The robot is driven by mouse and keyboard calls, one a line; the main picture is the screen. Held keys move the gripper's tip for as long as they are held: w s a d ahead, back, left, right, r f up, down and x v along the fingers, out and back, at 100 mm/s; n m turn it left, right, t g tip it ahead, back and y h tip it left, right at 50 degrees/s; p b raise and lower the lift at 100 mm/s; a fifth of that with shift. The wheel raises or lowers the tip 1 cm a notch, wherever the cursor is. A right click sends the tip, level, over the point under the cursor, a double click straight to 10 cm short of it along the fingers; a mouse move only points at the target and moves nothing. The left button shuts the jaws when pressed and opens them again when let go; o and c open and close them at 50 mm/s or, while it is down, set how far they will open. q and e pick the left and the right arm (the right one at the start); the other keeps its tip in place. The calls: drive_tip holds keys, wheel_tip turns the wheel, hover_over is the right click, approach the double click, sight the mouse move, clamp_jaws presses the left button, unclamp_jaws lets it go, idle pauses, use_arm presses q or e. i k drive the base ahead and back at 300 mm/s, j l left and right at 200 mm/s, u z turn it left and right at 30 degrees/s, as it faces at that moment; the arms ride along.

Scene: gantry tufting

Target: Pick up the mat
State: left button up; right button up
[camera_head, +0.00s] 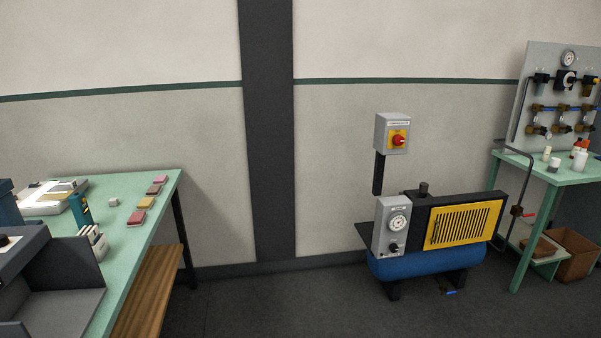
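I cannot make out a mat in this view. Several small flat coloured pieces, one of them yellow (146,202), lie in a row on the green table (124,262) at the left. They look like small swatches or blocks, and I cannot tell that any is the mat. Neither of my grippers is in view.
A grey machine (60,262) covers the near left of the green table. A blue-tanked compressor (428,262) stands by the wall under a switch box (393,133). A second green table (565,170) with small containers is at the right. Dark floor (270,305) between is clear.

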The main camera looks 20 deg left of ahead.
sight(62, 190)
drive_tip(key=i+j+u, duration=0.2)
drive_tip(key=i+u, duration=0.15)
drive_tip(key=i, duration=0.2)
drive_tip(key=i+u, duration=0.35)
drive_tip(key=i, duration=0.2)
drive_tip(key=i+u, duration=0.35)
drive_tip(key=i, duration=0.2)
